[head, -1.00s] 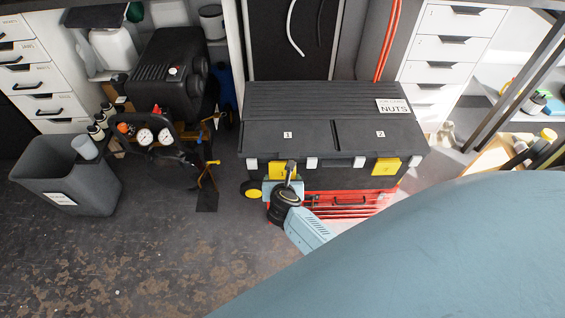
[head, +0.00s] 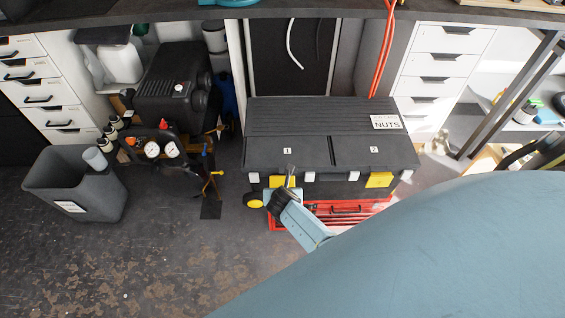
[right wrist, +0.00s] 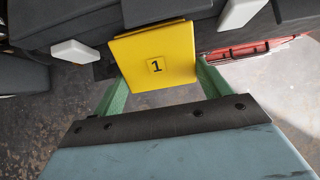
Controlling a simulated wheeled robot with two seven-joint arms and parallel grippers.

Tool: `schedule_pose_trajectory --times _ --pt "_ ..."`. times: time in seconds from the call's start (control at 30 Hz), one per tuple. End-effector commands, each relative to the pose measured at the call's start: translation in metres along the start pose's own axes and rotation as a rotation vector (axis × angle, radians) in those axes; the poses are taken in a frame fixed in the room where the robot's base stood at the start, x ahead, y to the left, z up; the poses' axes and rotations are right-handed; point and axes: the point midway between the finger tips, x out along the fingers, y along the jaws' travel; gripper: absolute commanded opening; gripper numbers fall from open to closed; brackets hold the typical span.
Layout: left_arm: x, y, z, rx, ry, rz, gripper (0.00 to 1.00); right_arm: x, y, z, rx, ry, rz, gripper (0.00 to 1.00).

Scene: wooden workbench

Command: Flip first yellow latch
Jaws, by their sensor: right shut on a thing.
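The dark toolbox (head: 300,117) has a closed lid marked 1 and 2. The first yellow latch (head: 275,181) is on its front at the left; the second yellow latch (head: 379,180) is at the right. My right gripper (head: 289,183) is at the first latch, partly hiding it in the head view. In the right wrist view, the first latch (right wrist: 157,55), marked 1, fills the space between the green fingers of my right gripper (right wrist: 158,88). The gripper is shut on it. The fingertips are hidden behind the latch. My left gripper is not in view.
A red case (head: 345,210) lies below the toolbox front. White clasps (head: 309,176) sit beside the yellow latches. A grey bin (head: 75,185) and a black compressor (head: 172,85) stand to the left. White drawers (head: 445,65) are at the back right. The floor at front left is clear.

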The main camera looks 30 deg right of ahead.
Motion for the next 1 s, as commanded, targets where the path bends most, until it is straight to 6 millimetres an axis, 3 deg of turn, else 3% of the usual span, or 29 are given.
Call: schedule_pose_trajectory --times 0.4,1.0 --pt "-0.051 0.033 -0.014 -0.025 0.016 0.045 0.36 -0.016 0.003 0.008 0.006 0.253 0.003 0.53" --pt "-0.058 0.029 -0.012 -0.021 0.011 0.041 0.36 -0.02 0.001 0.015 0.001 0.496 0.001 0.53"
